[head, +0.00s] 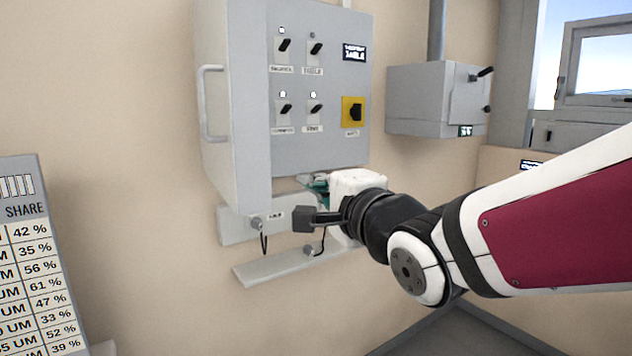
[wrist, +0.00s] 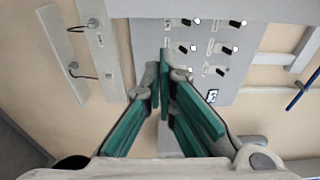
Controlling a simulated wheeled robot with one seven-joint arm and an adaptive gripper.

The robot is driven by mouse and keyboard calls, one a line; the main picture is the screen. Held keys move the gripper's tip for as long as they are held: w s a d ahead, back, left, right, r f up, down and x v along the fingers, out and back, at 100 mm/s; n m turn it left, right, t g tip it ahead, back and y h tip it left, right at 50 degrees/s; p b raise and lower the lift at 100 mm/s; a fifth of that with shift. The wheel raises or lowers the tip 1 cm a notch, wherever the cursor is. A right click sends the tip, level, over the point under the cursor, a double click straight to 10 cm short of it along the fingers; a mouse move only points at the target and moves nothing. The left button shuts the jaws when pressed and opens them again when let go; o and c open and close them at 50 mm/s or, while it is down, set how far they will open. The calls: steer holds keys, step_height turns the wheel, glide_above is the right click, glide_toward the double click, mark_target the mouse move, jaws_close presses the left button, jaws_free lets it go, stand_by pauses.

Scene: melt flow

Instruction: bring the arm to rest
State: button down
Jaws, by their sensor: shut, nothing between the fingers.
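My gripper (wrist: 166,82) is shut and empty in the wrist view, its green-padded fingers together in front of the grey switch panel. In the head view my gripper (head: 318,184) is mostly hidden behind my white wrist, just below the panel's lower edge. My arm reaches in from the right side of the head view. The grey control panel (head: 255,150) hangs on the wall with several black toggle switches and a yellow-backed black rotary switch (head: 353,111). I cannot tell whether the fingers touch the panel.
Below the panel are a grey plate (head: 236,228) and a narrow shelf (head: 270,270) with short black cables. A grey box (head: 420,98) with a lever is on the wall to the right. A printed table board (head: 30,230) stands at left. A window is at top right.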

steer(key=shift+s, duration=0.1)
stand_by(0.3)
steer(key=s+d+f+n+g+h, duration=0.25)
steer(key=d+f+h, duration=0.2)
steer(key=d, duration=0.45)
steer(key=s+d+f+n+g+h, duration=0.1)
steer(key=s+d+f+n+g, duration=0.3)
steer(key=s, duration=0.6)
steer(key=s+d+f+n+g+h, duration=0.2)
steer(key=s+d+f+n+g, duration=0.2)
steer(key=s, duration=0.6)
steer(key=shift+d+f+n, duration=0.9)
steer(key=shift+d+n, duration=0.2)
steer(key=shift+n, duration=0.05)
